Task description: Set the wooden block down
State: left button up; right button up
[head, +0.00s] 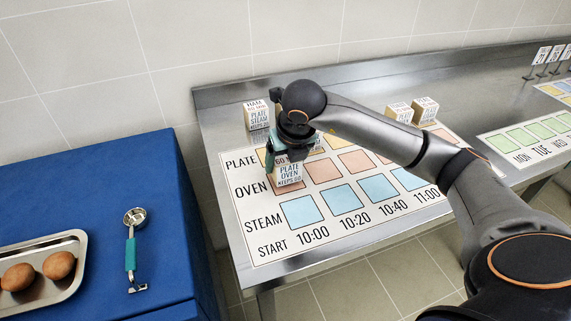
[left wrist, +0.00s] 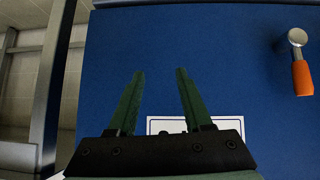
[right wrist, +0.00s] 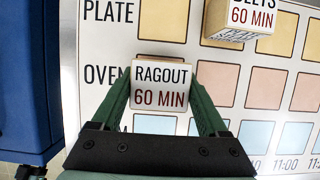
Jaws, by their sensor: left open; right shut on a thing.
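The wooden block (head: 289,174) is in my right gripper (head: 287,158). Its top reads RAGOUT 60 MIN in the right wrist view (right wrist: 160,88), with a finger of the right gripper (right wrist: 160,95) along each side. The block is upright at the first OVEN square, in the 10:00 column of the white chart (head: 262,218). I cannot tell whether its underside touches the chart. My left gripper (left wrist: 158,80) is open and empty over a blue surface (left wrist: 235,75); it does not show in the head view.
Another block (right wrist: 240,20) stands near the PLATE row, just beyond the held one. A lettered block (head: 256,116) stands at the chart's back left, and two blocks (head: 411,111) farther right. A tray (head: 72,243) and a teal-handled tool (head: 131,252) lie on the blue top.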

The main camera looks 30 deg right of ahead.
jog(key=shift+f, duration=0.55)
jog(key=shift+f, duration=0.1)
jog(key=o, duration=1.4)
jog(key=shift+r, duration=0.2)
jog(key=p+v, duration=0.1)
jog(key=v, duration=1.1)
jog(key=shift+s+f, duration=0.15)
jog(key=shift+a, duration=0.1)
